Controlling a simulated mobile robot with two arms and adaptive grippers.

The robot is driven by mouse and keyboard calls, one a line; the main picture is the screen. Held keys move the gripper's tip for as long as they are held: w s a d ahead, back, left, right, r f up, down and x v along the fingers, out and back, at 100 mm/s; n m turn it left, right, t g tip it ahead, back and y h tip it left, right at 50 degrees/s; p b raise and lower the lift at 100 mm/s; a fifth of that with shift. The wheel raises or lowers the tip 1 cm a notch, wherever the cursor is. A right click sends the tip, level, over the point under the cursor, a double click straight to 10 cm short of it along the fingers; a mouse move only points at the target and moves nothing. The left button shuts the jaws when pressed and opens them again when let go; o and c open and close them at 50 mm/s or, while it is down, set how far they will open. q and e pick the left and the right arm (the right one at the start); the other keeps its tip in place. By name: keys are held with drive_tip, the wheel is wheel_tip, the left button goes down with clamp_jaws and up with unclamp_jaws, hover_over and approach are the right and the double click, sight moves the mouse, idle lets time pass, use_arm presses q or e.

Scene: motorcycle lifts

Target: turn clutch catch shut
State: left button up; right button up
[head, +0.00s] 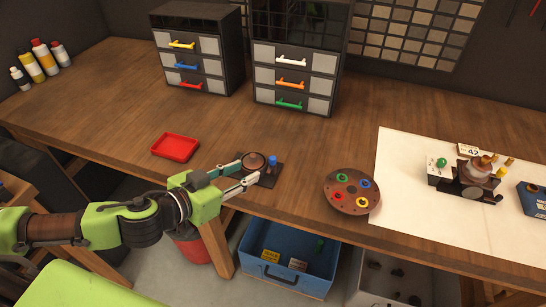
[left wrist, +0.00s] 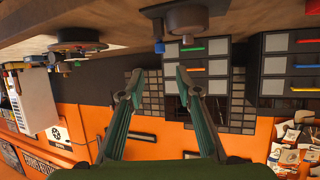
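A dark plate (head: 266,182) lies near the table's front edge in the head view. It carries a round brown knob (head: 253,160) and a small blue-topped post (head: 272,160). I cannot tell for sure which part is the clutch catch, or its state. My left gripper (head: 249,169) reaches in from the left, its fingers apart and its tips at the plate's left side, close to the brown knob. In the left wrist view the fingers (left wrist: 160,73) are spread with nothing between them. The blue knob (left wrist: 159,47) and a grey, round-based part (left wrist: 187,18) appear beyond them. My right gripper is not in view.
A red tray (head: 175,146) lies behind my left gripper. A round brown board with coloured rings (head: 352,191) lies to the right. A white mat (head: 400,190) holds a small mechanism (head: 470,178). Drawer cabinets (head: 292,80) stand behind. A blue crate (head: 290,240) is below the table.

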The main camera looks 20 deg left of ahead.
sight(271, 159)
use_arm(q)
drive_tip(key=p+x, duration=0.4)
drive_tip(key=x, duration=0.8)
drive_tip(key=shift+w+r, duration=0.1)
drive_tip(key=shift+w+d+f, duration=0.2)
drive_tip(key=shift+w+f, duration=0.1)
drive_tip(key=shift+w, duration=0.15)
clamp_jaws()
